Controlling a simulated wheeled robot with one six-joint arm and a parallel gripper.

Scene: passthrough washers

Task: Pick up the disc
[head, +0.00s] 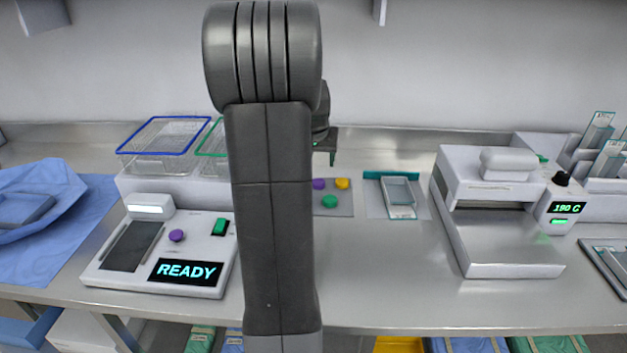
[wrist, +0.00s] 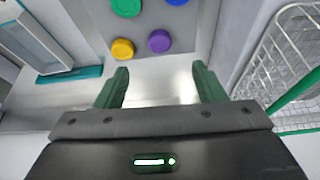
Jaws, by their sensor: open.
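Several coloured discs lie on a grey mat (head: 346,211). In the head view a purple disc (head: 319,184), a yellow disc (head: 342,184) and a green disc (head: 330,202) show right of my arm. The wrist view shows the purple disc (wrist: 159,41), yellow disc (wrist: 123,49), green disc (wrist: 126,6) and a blue disc (wrist: 177,1) cut by the top edge. The blue disc is hidden by my arm in the head view. My gripper (wrist: 161,70) is open and empty, with green fingers; in the wrist view the purple disc appears just beyond and between the fingertips.
Right of the mat is a clear tray with a teal edge (head: 399,195), then a white 190 C machine (head: 500,215).

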